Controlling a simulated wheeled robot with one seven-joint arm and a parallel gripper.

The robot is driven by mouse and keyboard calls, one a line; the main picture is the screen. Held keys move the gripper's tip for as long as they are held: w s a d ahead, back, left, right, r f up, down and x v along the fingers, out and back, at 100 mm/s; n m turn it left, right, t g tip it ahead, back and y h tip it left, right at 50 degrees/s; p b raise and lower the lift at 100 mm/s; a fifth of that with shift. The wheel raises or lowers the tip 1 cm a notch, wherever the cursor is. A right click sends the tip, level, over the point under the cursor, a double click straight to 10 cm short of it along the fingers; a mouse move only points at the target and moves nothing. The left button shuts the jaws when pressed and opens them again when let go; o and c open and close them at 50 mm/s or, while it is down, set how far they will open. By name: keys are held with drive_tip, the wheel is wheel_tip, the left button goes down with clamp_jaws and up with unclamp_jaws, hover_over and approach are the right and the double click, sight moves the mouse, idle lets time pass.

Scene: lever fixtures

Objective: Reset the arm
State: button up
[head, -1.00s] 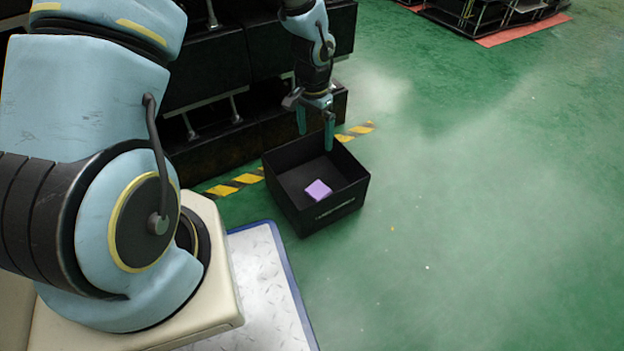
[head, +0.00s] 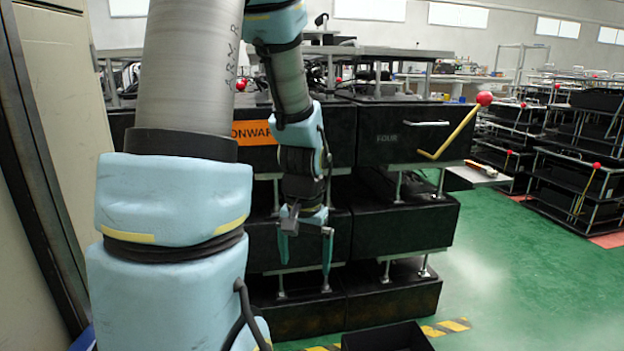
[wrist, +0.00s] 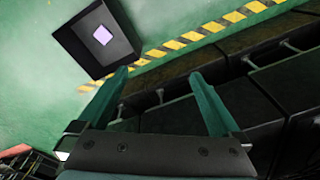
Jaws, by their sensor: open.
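My gripper (head: 306,262) hangs pointing down, open and empty, in front of the black drawer units in the head view. In the wrist view its two teal fingers (wrist: 159,73) are spread wide with nothing between them. A purple block (wrist: 103,35) lies inside a black open box (wrist: 72,42) on the floor, apart from the fingers. In the head view only the upper part of the box (head: 388,338) shows at the bottom edge, and the block is out of sight there.
Black drawer units (head: 400,215) stand close behind my gripper. A yellow lever with a red knob (head: 485,98) juts from the drawer front marked FOUR. Yellow-black tape (head: 445,327) runs along the floor. Green floor (head: 520,280) at the right is clear.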

drive_tip(key=s+a+r+n+p, duration=0.3)
drive_tip(key=s+a+r, duration=0.1)
drive_tip(key=a+r, duration=0.15)
wheel_tip(320, 180, up, 37)
drive_tip(key=p, duration=3.6)
drive_tip(key=shift+d+f, duration=0.1)
